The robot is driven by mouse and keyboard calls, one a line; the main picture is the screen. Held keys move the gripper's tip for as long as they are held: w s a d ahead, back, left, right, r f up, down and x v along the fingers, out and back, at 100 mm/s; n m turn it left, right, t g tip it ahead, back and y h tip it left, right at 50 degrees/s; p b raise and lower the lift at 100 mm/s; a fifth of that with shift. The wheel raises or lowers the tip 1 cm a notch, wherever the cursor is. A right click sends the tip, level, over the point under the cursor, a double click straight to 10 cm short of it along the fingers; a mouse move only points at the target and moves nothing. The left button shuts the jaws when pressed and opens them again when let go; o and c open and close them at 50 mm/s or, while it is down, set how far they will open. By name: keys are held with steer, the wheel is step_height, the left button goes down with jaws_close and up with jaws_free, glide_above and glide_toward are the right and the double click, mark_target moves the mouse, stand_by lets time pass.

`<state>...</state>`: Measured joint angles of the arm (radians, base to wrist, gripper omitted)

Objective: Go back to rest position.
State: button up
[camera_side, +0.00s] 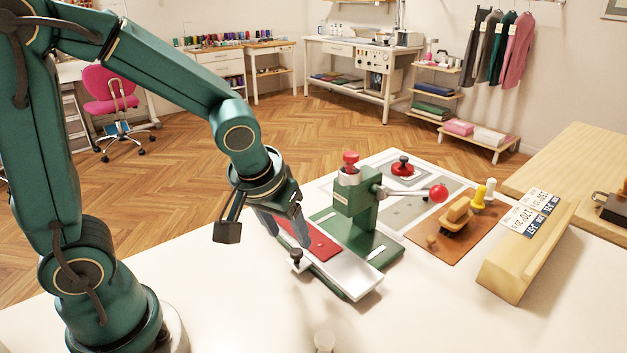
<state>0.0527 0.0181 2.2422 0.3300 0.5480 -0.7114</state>
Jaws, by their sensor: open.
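My gripper (288,228) points down over the left end of a green press (356,205) on the white table. Its fingers are dark grey and open, close to a red flat piece (318,246) that lies on the press's pale plate (355,277). I cannot tell whether a finger touches the red piece. Part of the red piece is hidden behind the gripper. The press has a red knob on top and a lever with a red ball (438,191) at its right.
A brown board (432,257) with a wooden-handled tool and small pegs lies right of the press. A wooden block with number tags (512,270) stands further right. A red-knobbed piece (402,167) sits behind the press. The table's front left (230,310) is clear.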

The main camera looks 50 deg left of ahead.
steer(key=s+d+r+m+t+h, duration=0.1)
steer(key=s+r+m, duration=0.3)
steer(key=s, duration=0.6)
step_height(320, 180, up, 3)
steer(key=shift+d+f+m+h, duration=0.1)
steer(key=shift+d+m+h, duration=0.25)
steer(key=shift+d, duration=0.4)
